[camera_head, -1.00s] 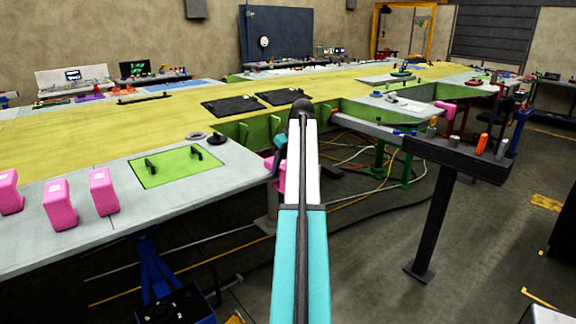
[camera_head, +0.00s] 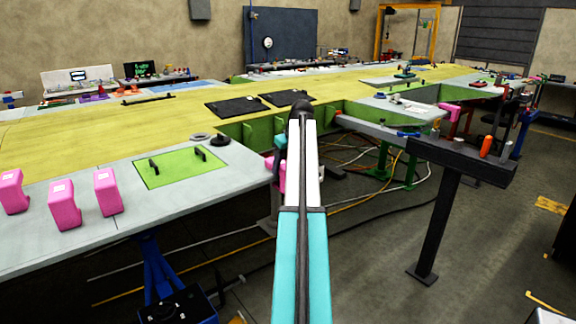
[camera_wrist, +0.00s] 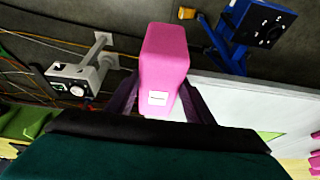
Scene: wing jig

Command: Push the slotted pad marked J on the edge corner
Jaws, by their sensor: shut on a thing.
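A pink slotted pad (camera_wrist: 165,62) with a small white label stands between the two dark fingers of my gripper (camera_wrist: 160,95) in the wrist view. My gripper is shut on it; the label is too small to read. In the head view the pad (camera_head: 274,166) shows only in part, mostly hidden behind my arm, next to the right end of the grey wing panel (camera_head: 110,235). In the wrist view the panel's edge (camera_wrist: 235,100) lies to the right of the pad. I cannot tell whether they touch. The pad's slot is not visible.
Several other pink pads (camera_head: 108,192) sit along the panel's near edge at left. A green plate with black handles (camera_head: 180,168) lies on the panel. A dark stand (camera_head: 460,158) with an orange bottle (camera_head: 486,147) is at right. Cables cross the floor underneath.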

